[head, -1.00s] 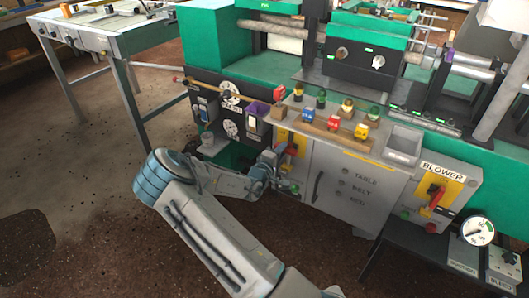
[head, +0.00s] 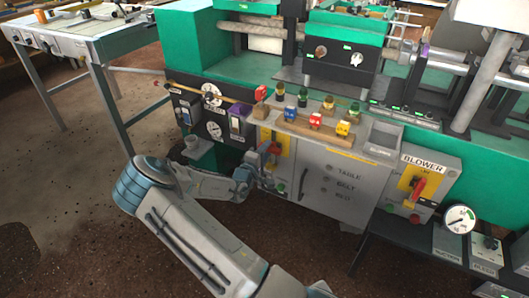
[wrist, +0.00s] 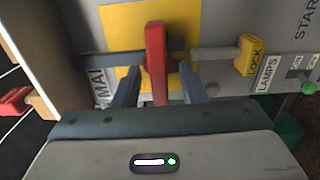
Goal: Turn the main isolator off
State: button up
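The main isolator has a red handle (wrist: 156,62) on a yellow plate (wrist: 192,22), beside a partly hidden label reading "MAI" (wrist: 98,85). In the wrist view the handle stands upright in the picture. My gripper (wrist: 157,82) is open, with one finger on each side of the handle and a visible gap on both sides. In the head view my gripper (head: 265,158) is at the isolator's yellow plate (head: 281,158) on the grey cabinet, partly covering it.
A yellow LOCK piece (wrist: 250,55) on a bar sits right of the handle, near a LAMPS label (wrist: 268,75) and a green button (wrist: 308,88). The BLOWER switch (head: 418,187), also red on yellow, is farther right. A grey cabinet door (head: 325,180) lies between them.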

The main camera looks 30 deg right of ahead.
jog(key=p+v, duration=0.1)
jog(key=v, duration=1.3)
jog(key=shift+d, duration=0.1)
